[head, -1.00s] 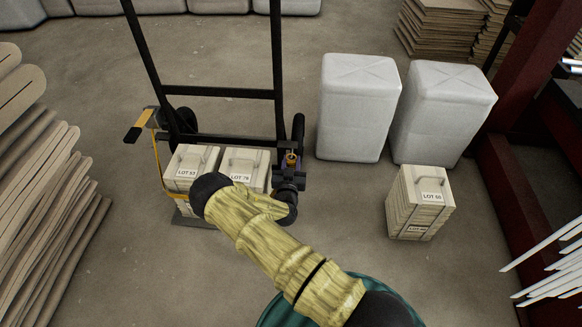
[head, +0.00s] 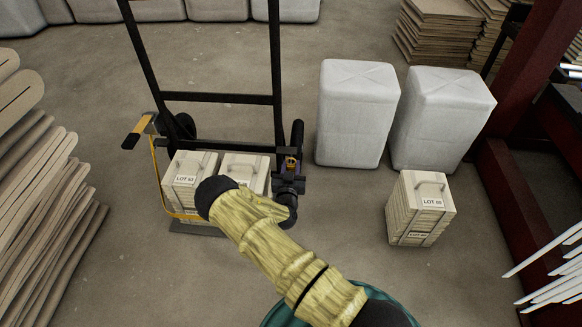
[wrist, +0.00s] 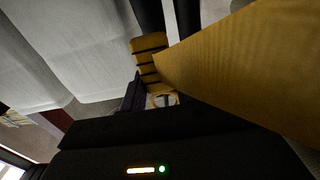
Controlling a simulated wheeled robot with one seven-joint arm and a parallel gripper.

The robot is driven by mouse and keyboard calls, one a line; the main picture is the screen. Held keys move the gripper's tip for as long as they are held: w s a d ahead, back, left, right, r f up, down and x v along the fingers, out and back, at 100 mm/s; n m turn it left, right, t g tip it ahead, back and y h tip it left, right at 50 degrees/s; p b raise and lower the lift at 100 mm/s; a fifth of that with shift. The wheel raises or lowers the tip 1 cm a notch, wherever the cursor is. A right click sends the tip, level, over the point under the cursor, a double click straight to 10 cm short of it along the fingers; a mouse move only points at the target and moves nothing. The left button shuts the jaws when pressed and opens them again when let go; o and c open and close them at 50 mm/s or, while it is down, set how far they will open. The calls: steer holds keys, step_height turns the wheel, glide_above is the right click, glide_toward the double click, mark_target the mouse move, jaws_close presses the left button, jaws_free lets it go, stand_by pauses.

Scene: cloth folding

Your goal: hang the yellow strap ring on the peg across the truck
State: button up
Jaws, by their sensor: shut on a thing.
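The yellow strap (head: 155,170) runs from the left side of the hand truck (head: 218,97) down and around the front of two lot-labelled crates (head: 187,180). My arm hides its middle. My gripper (head: 290,166) is at the truck's right side, beside the upright and wheel, shut on the strap's end; a small yellow bit shows between the jaws. In the wrist view the strap (wrist: 240,75) crosses close to the lens, and a yellow piece with dark bands (wrist: 148,60) lies beyond. A small yellow loop (wrist: 163,99) shows near the jaws. I cannot make out the peg clearly.
A black-and-yellow handle (head: 138,131) sticks out at the truck's left. Two white bales (head: 357,112) and a separate crate (head: 420,208) stand to the right. Folded stacks (head: 45,200) fill the left edge. Bare floor lies between the truck and the crate.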

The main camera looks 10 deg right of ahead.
steer(key=o, duration=1.1)
steer(key=p+v, duration=0.8)
steer(key=v, duration=0.9)
steer(key=shift+s, duration=0.2)
steer(key=shift+w+r, duration=0.1)
